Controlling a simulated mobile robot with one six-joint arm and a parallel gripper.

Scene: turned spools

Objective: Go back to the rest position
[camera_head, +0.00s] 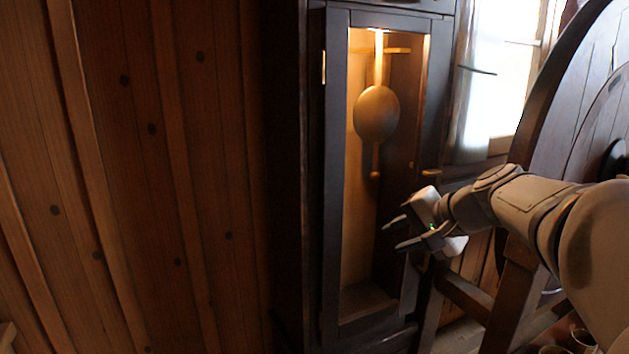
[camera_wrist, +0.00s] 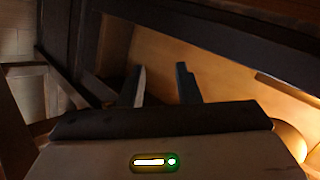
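My gripper (camera_head: 396,235) is at the right of the middle in the head view, at the end of my pale arm. It is in front of the lower right part of a tall dark clock case. Its two fingers are apart with nothing between them. The wrist view also shows the gripper (camera_wrist: 160,82) with its fingers spread and empty. Whether the fingertips touch the case cannot be told.
The clock case (camera_head: 335,180) has a lit window with a round pendulum (camera_head: 377,113) inside. A large dark wooden wheel (camera_head: 570,110) on a wooden frame (camera_head: 512,300) stands at the right, close to my arm. A plank wall (camera_head: 150,180) fills the left. A bright window (camera_head: 505,80) is behind.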

